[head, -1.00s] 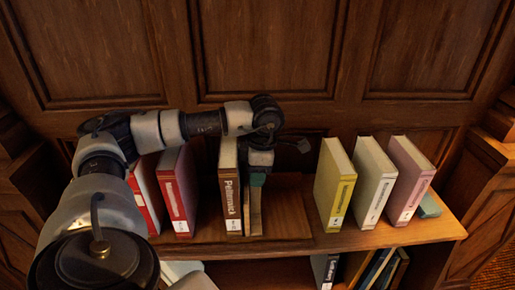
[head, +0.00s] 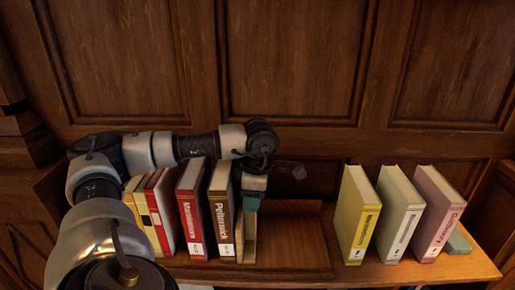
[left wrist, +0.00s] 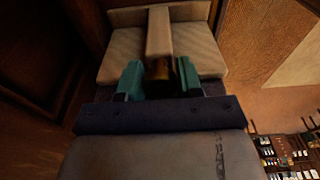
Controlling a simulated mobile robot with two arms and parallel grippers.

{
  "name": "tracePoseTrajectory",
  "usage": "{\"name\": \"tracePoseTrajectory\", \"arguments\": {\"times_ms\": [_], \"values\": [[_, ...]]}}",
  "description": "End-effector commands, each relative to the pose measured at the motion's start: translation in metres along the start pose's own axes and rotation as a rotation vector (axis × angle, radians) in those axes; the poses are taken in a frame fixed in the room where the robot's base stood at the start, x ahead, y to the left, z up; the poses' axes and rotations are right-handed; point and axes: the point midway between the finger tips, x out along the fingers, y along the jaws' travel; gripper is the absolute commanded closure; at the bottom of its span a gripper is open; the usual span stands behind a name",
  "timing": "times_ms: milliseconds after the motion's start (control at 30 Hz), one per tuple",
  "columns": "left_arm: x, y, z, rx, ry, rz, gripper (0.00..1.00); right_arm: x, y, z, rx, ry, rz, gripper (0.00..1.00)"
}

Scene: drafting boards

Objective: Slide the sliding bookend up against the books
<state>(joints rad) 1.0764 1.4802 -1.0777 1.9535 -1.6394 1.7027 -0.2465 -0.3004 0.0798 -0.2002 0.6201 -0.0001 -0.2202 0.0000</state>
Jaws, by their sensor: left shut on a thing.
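The sliding bookend (head: 249,238) is a pale wooden piece standing on the shelf at the right side of the brown book (head: 221,212). It appears to touch that book. In the left wrist view its raised middle bar (left wrist: 160,32) sits between green finger pads. My left gripper (head: 250,206) is shut on the bookend from above and partly hides it. A red book (head: 161,212) and a yellow-and-red book (head: 138,205) stand farther left, partly behind my arm. My right gripper is out of view.
A yellow book (head: 358,215), a pale grey book (head: 399,215) and a pink book (head: 438,215) stand upright at the right. A teal item (head: 459,242) lies beside them. Bare wooden shelf (head: 295,245) lies between the bookend and the yellow book. A panelled wall stands behind.

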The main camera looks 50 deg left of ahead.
Motion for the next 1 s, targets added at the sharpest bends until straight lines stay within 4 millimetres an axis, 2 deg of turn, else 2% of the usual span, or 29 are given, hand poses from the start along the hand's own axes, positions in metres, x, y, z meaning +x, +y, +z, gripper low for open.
{"name": "tracePoseTrajectory", "arguments": {"times_ms": [367, 1000], "values": [[0.002, 0.0, -0.004, -0.002, 0.004, -0.001, 0.88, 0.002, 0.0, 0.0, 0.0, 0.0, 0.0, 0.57], [0.008, 0.0, -0.05, -0.004, 0.005, -0.001, 0.88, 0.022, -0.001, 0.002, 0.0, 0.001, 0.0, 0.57]]}}
